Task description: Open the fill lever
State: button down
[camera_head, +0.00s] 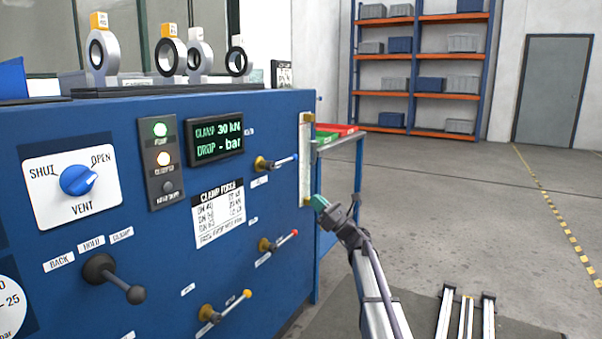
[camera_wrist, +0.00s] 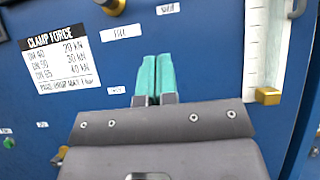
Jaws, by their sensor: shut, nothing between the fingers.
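Three small levers with brass bodies are on the blue panel (camera_head: 150,240): a blue-tipped one (camera_head: 280,162) at the upper right, a red-tipped one (camera_head: 279,241) below it, and a yellow-tipped one (camera_head: 226,306) lowest. The blue-tipped and red-tipped levers point right and slightly up. My gripper (camera_head: 319,203) has teal fingertips, pressed together and empty, right of the panel levers. In the wrist view the fingertips (camera_wrist: 153,78) are in front of the panel, between labels, with no lever between them.
A white vertical gauge strip (camera_head: 306,160) with brass fittings is at the panel's right edge, close to my gripper. A black-knobbed lever (camera_head: 115,278) and a blue SHUT/OPEN/VENT knob (camera_head: 78,180) are at left. The display (camera_head: 216,139) reads clamp 30 kN. Open floor lies right.

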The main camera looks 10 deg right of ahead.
aim_at(283, 162)
jog(key=shift+s+a, duration=0.1)
jog(key=s+d+r+p+x, duration=0.1)
jog(key=r+p+x, duration=0.1)
jog(key=p+x, duration=0.7)
jog(key=x, duration=0.4)
jog(key=shift+d, duration=0.1)
jog(key=shift+s+r+p, duration=0.1)
jog(key=shift+r+p, duration=0.05)
jog(key=shift+p, duration=0.15)
jog(key=shift+d+r+n+g+y, duration=0.1)
jog(key=shift+n+g+y, duration=0.2)
jog(key=shift+n, duration=0.2)
